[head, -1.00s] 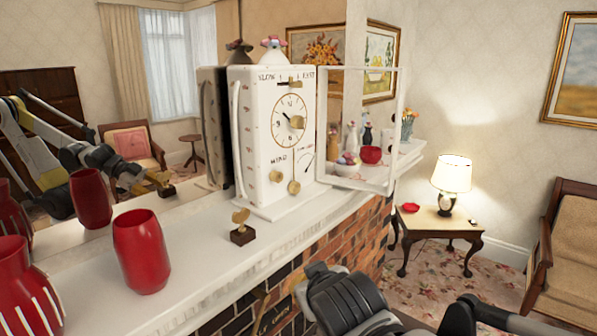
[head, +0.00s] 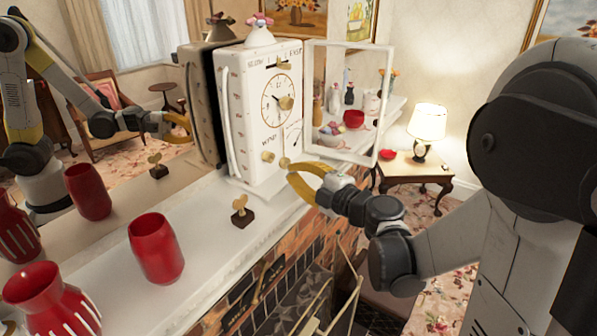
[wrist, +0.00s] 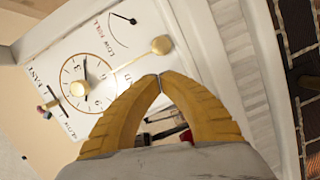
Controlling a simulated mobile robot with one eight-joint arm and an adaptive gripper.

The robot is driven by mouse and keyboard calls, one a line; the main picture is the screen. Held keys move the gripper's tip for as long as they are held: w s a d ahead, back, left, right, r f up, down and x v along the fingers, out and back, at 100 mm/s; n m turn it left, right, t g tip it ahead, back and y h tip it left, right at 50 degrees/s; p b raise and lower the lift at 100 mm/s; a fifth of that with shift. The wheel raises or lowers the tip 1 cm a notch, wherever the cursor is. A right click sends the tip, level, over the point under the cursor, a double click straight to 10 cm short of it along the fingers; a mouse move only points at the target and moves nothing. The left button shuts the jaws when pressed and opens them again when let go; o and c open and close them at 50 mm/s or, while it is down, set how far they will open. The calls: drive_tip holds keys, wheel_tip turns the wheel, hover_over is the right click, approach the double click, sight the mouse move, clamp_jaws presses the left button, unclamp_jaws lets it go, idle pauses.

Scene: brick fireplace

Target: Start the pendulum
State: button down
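The white clock (head: 272,120) stands on the mantel, its framed glass door (head: 372,105) swung open to the right. Its pendulum, a small gold disc (head: 284,162), hangs low on the front; it also shows in the wrist view (wrist: 161,45) with its thin rod. My gripper (head: 291,172) has yellow fingers and is just in front of the clock's lower front, close to the pendulum disc. In the wrist view its fingertips (wrist: 160,76) meet, with nothing seen between them. The disc appears just beyond the tips; I cannot tell whether they touch.
A gold key on a dark block (head: 241,212), a red cup (head: 156,248) and a striped red vase (head: 50,300) stand on the white mantel (head: 205,225). A gold WIND knob (head: 268,156) is left of the pendulum. A mirror behind reflects my arm.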

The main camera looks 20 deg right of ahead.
sight(285, 163)
drive_tip(key=x, duration=0.6)
drive_tip(key=shift+s, duration=0.1)
